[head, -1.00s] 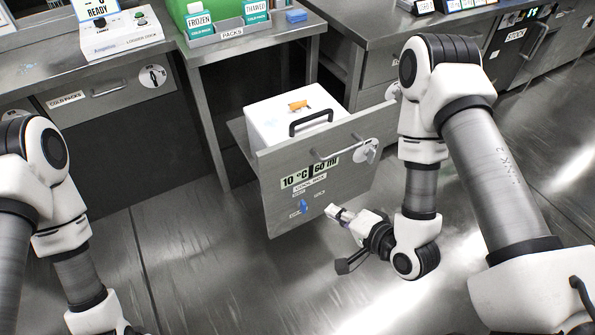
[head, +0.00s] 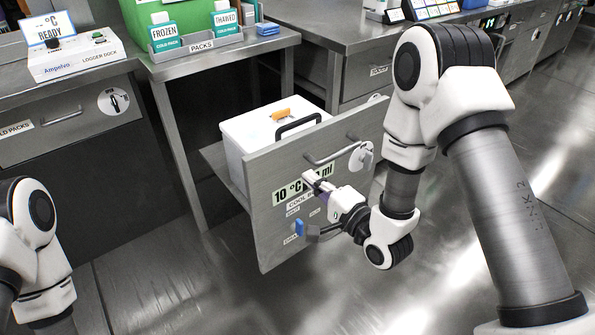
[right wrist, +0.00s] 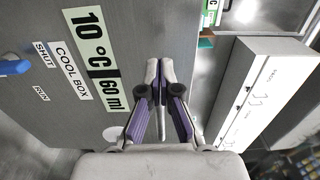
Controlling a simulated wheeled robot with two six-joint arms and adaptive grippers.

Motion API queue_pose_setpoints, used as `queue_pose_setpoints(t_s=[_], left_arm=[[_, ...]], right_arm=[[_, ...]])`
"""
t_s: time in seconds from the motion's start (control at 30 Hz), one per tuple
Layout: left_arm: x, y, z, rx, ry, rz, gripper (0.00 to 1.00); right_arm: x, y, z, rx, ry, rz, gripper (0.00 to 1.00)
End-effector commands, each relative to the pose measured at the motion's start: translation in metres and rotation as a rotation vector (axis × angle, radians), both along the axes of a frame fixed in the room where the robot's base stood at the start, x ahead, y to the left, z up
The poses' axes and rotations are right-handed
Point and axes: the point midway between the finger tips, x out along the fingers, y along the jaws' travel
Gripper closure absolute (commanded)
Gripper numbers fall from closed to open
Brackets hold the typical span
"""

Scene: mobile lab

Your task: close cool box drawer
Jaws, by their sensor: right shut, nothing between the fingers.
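The cool box drawer (head: 268,216) is pulled out from under the steel bench, with a grey front, a bar handle (head: 330,154) and a "10 °C 60 ml" label. A white cool box (head: 240,130) with a dark handle sits inside it. My right gripper (head: 310,178) is shut and empty in front of the drawer front, by the label and below the handle. In the right wrist view the closed fingertips (right wrist: 159,64) point at the drawer front (right wrist: 125,25) beside the label; contact cannot be told. My left gripper is out of view.
A bench (head: 215,62) with a packs rack (head: 200,42) stands over the drawer. A logger dock (head: 75,62) is on the left bench. A blue tab (head: 299,227) is low on the drawer front. Open floor (head: 200,290) lies before the drawer.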

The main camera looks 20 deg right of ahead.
Motion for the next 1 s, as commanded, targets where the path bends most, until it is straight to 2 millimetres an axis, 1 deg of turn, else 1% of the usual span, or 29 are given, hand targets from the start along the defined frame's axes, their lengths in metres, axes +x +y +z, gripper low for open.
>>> queue_pose_setpoints(t_s=[0.03,0.1,0.2,0.3,0.43,0.8,1.0], left_arm=[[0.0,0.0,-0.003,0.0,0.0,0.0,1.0],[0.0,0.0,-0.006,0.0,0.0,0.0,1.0],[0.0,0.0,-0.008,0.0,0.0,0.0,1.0],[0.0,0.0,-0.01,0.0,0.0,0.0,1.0],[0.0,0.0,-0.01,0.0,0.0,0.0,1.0],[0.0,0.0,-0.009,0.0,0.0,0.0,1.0],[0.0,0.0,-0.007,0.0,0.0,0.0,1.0]], right_arm=[[0.01,0.005,-0.001,-0.002,-0.005,0.003,1.0],[0.024,0.009,-0.001,-0.002,-0.005,0.003,1.0],[0.038,0.015,-0.001,-0.001,-0.003,0.002,1.0],[0.048,0.018,-0.001,-0.001,0.0,0.0,1.0],[0.052,0.019,0.0,0.0,0.0,0.0,1.0],[0.053,0.019,0.0,0.0,0.0,0.0,1.0],[0.064,0.021,0.0,0.0,0.0,0.0,1.0]])
